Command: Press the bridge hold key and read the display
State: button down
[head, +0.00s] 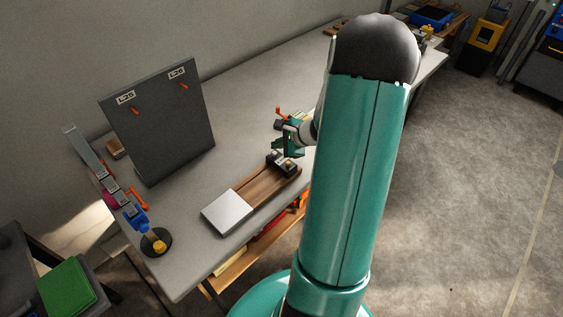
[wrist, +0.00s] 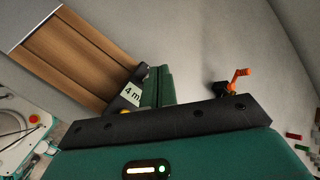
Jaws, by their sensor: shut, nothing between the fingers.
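A small dark unit (head: 285,164) with light-topped knobs sits at the far end of a wooden board on the bench. A brass-coloured round knob (wrist: 118,118) shows beside the panel. My green gripper (head: 291,150) is shut and empty, right over or beside the unit. In the wrist view its fingers (wrist: 158,86) cover part of the unit; I cannot tell whether they touch a key.
The wooden board (head: 243,190) carries a silver plate (head: 229,212) at its near end. A grey upright panel (head: 160,120) with labels L25 and L26 stands left. An orange crank (wrist: 239,78) shows beyond my gripper. The bench between panel and board is clear.

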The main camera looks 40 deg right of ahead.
aim_at(277, 157)
jog(key=shift+r, duration=2.85)
jog(key=s+a+r+n+g, duration=0.1)
jog(key=a+r+n, duration=0.3)
jog(key=a, duration=0.3)
jog(key=a+r+n+g+y, duration=0.1)
jog(key=a+r+n, duration=0.3)
jog(key=a, duration=0.3)
jog(key=s+a+r+n+g, duration=0.1)
jog(key=a+r+n, duration=0.3)
jog(key=a, duration=0.3)
jog(key=s+a+r+n+h, duration=0.1)
jog(key=s+a+r+n, duration=0.2)
jog(key=s+a+n, duration=0.2)
jog(key=s+a+r+n+h, duration=0.2)
jog(key=s+a+r+n, duration=0.1)
jog(key=s+a+n, duration=0.2)
jog(key=s+n, duration=0.2)
jog(key=s, duration=0.1)
jog(key=shift+s+a+r, duration=0.25)
jog(key=shift+s+r, duration=0.05)
jog(key=shift+r, duration=0.05)
jog(key=shift+s+d, duration=0.1)
jog(key=shift+d, duration=0.05)
